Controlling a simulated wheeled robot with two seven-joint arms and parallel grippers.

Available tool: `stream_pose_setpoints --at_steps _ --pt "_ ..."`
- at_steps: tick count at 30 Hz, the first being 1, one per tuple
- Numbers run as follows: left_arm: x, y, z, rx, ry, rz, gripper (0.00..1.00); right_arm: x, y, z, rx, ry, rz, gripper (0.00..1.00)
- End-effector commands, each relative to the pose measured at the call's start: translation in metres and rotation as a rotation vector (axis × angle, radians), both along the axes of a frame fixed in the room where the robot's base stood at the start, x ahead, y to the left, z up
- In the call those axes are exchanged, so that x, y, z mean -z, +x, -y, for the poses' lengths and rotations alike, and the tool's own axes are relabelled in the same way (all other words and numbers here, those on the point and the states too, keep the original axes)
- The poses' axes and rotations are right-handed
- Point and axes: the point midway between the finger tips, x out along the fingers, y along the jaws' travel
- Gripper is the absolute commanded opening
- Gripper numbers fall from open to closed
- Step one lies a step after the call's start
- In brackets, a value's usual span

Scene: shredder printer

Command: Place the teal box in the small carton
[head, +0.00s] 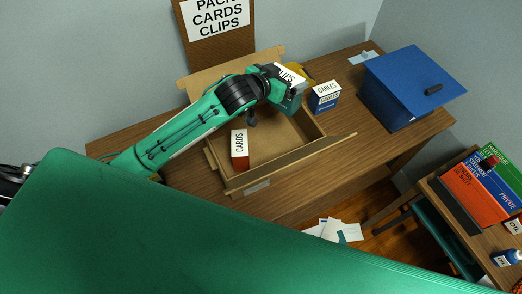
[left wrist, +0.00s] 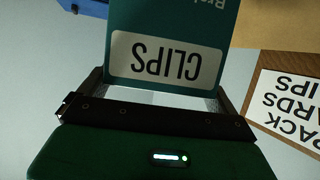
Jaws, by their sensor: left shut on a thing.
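My left gripper (head: 272,88) is shut on the teal box (head: 291,98), which has a white CLIPS label. In the left wrist view, the teal box (left wrist: 200,18) sits between the fingers of my left gripper (left wrist: 160,95), its label upside down. In the head view the teal box overlaps the back right part of the open small carton (head: 282,146); its exact height over the carton is hard to tell. A red CARDS box (head: 240,155) stands inside the carton at the left. My right gripper is not in view.
A blue and white CABLES box (head: 324,97) stands on the wooden desk (head: 345,125), right of the carton. A large blue box (head: 405,85) stands farther right. A sign (head: 217,25) stands behind the desk. The carton's right interior looks clear.

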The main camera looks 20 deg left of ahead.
Motion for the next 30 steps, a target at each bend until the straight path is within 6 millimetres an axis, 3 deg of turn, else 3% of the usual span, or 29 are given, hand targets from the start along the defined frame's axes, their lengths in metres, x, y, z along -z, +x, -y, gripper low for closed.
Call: stream_pose_setpoints --at_steps 5,18,30 --pt "0.022 0.002 0.001 0.004 0.002 -0.003 0.56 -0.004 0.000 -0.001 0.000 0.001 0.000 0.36" --pt "0.136 0.001 0.001 0.004 0.000 -0.003 0.56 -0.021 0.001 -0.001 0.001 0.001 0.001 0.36" --pt "0.184 0.002 0.001 0.003 0.001 -0.002 0.56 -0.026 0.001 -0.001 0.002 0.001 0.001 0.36"
